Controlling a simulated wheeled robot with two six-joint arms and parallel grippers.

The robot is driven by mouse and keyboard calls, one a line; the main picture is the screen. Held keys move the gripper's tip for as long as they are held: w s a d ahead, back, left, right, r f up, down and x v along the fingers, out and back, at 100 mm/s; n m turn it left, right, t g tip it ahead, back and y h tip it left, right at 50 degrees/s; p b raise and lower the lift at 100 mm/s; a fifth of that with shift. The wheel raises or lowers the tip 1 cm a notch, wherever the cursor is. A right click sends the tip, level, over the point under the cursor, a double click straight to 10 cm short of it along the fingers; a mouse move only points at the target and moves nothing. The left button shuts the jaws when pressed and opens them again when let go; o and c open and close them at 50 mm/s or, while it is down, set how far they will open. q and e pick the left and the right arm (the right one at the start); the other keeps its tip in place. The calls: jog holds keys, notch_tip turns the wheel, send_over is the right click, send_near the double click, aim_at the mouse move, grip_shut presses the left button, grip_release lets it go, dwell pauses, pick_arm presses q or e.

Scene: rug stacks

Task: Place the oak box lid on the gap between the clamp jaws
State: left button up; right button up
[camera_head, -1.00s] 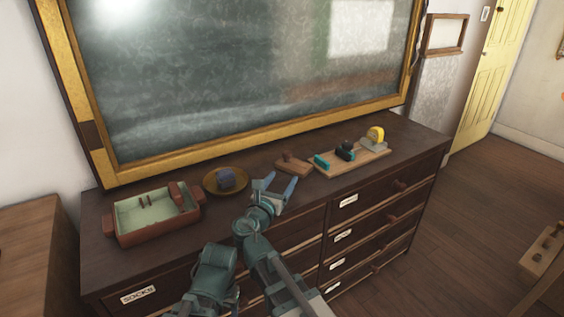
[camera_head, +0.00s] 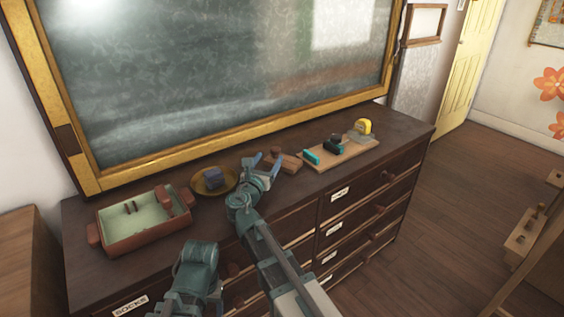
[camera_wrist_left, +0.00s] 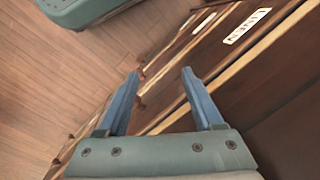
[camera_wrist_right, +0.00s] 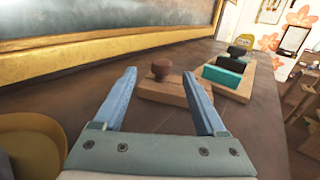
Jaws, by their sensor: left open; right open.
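My left gripper (camera_wrist_left: 160,74) is open and empty, facing the drawer fronts and floor.
A yellow and grey item (camera_head: 363,128) stands at the board's far end. A framed chalkboard (camera_head: 200,80) stands behind.

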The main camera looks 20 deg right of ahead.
aim_at(274, 151)
jog(key=shift+r+x, duration=0.2)
jog(key=shift+x, duration=3.25)
jog(key=shift+s, duration=0.1)
grip_shut()
